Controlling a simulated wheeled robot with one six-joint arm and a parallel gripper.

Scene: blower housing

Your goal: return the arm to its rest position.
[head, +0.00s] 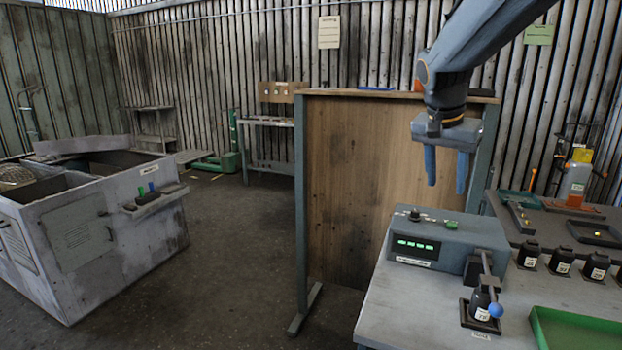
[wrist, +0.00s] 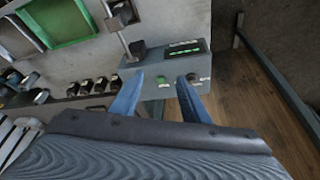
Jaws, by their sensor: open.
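My gripper (head: 446,178) hangs from my arm with its two blue fingers pointing down. The fingers are apart and nothing is between them. It is above and behind a grey box (head: 446,240) with a green lit display, which stands on the grey workbench (head: 400,312). In the wrist view the gripper (wrist: 158,88) shows its two blue fingers spread, with the grey box (wrist: 172,100) beyond them. My arm comes in from the top right in the head view.
A black bottle (head: 481,303) stands under a blue-knobbed lever beside the box. A green tray (head: 575,330) lies at the bench's right front. Several black bottles (head: 562,262) stand behind it. A wooden panel (head: 350,180) rises behind the bench. Open floor (head: 240,250) lies left.

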